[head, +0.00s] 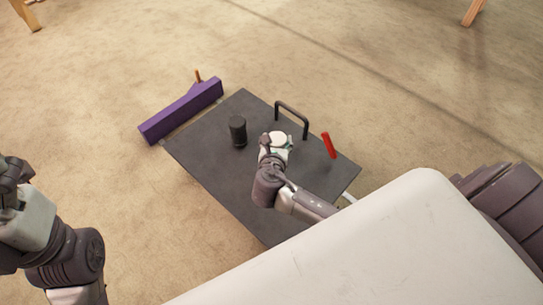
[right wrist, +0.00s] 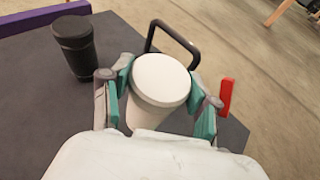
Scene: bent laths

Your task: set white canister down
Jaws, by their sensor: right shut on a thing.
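The white canister (right wrist: 161,82) stands between the teal-padded fingers of my right gripper (right wrist: 160,95) in the right wrist view. The fingers are shut on its sides. In the head view only its pale top (head: 278,137) shows beside my right gripper (head: 275,146), over the dark grey table (head: 215,177). Whether its base touches the table is hidden. At the left edge of the head view my left arm shows, but its fingertips cannot be made out.
A black canister (head: 238,131) stands left of the white one. A black handle-shaped bar (head: 292,117) rises behind it, and a red stick (head: 329,145) is at right. A long purple block (head: 182,110) lies along the table's left edge. The table's front left is clear.

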